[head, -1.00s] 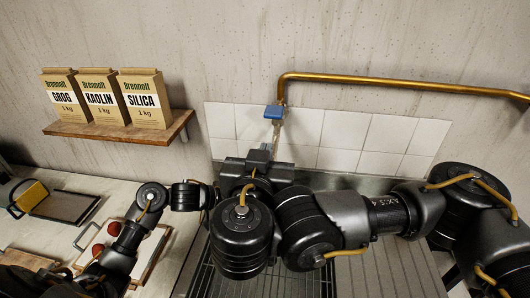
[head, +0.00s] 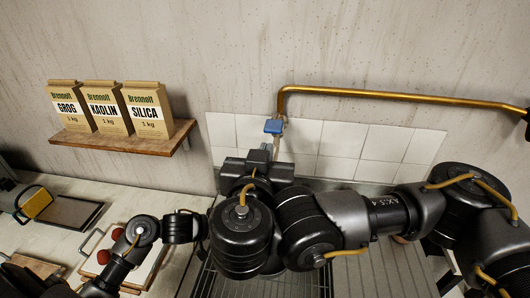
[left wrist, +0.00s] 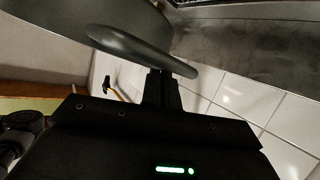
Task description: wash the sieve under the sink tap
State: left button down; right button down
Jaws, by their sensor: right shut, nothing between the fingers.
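The sink tap is a brass pipe (head: 400,94) on the wall, with a blue lever (head: 274,126) at its left end above the sink (head: 300,285). My right gripper (head: 268,149) is shut and empty, just below the blue lever. My left arm reaches in from the left, and its gripper is hidden behind my right arm in the head view. In the left wrist view my left gripper (left wrist: 160,88) looks shut on a dark grey rounded piece, apparently the sieve (left wrist: 138,50). The sieve does not show in the head view.
A wooden shelf (head: 125,144) holds three paper bags. On the counter at left are a white tray (head: 150,268) with red knobs or balls and a yellow block (head: 36,204) by a dark tray. White tiles (head: 340,138) back the sink. My right arm covers much of the sink.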

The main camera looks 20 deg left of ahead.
pick_arm(q)
jog(key=shift+s+d+r+p, duration=0.1)
jog(key=shift+s+d+p, duration=0.15)
jog(key=shift+s, duration=0.5)
jog(key=shift+s+d+p, duration=0.1)
jog(key=shift+s+p, duration=0.15)
jog(key=shift+s, duration=0.5)
